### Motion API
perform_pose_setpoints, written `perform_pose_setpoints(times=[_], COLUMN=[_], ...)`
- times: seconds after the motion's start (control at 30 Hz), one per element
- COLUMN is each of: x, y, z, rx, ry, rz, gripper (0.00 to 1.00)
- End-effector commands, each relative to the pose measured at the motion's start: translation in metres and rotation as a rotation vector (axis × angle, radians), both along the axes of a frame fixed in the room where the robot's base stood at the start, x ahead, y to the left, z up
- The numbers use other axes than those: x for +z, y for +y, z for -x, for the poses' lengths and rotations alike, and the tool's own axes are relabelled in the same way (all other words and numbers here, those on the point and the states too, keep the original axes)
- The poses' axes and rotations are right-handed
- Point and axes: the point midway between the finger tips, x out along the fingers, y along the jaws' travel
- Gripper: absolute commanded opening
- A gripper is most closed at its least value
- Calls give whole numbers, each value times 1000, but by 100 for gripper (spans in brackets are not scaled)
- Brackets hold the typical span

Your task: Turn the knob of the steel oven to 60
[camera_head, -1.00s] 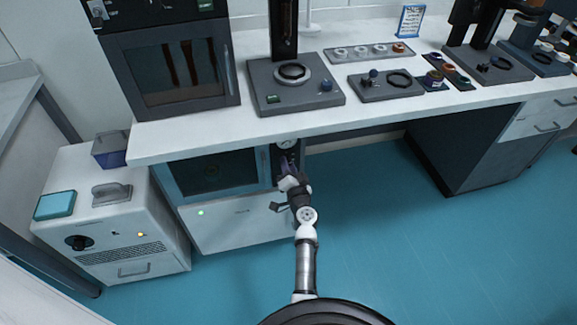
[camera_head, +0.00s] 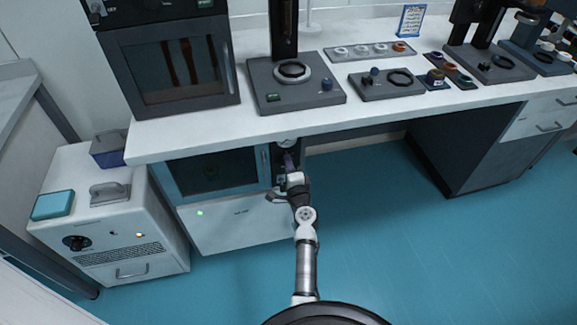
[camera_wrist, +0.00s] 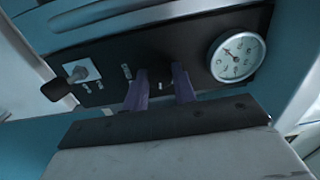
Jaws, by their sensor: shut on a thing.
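The oven (camera_head: 240,225) under the bench has a blue-framed window door and a pale lower panel with a green light. Its dark control strip (camera_wrist: 203,92) runs across the wrist view, tilted. My gripper (camera_wrist: 161,82) is at this strip, with its two purple fingers shut on a small dark knob (camera_wrist: 160,72). The knob is mostly hidden by the fingers, and its setting cannot be read. A round white gauge (camera_wrist: 238,57) with a needle is right of the fingers. In the head view my gripper (camera_head: 289,160) is just below the bench edge, beside the oven door.
A black lever on a pale plate (camera_wrist: 82,71) is on the strip's left. The white bench top (camera_head: 200,128) overhangs my gripper. A white box unit (camera_head: 125,235) with a black knob stands at the left. The blue floor (camera_head: 390,240) at right is clear.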

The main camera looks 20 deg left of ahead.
Motion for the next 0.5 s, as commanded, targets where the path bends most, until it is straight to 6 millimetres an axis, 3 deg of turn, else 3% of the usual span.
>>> perform_pose_setpoints(times=[0.5], x=[2], y=[0], z=[-1], rx=[-1], ry=[173], rz=[-260], gripper=[4])
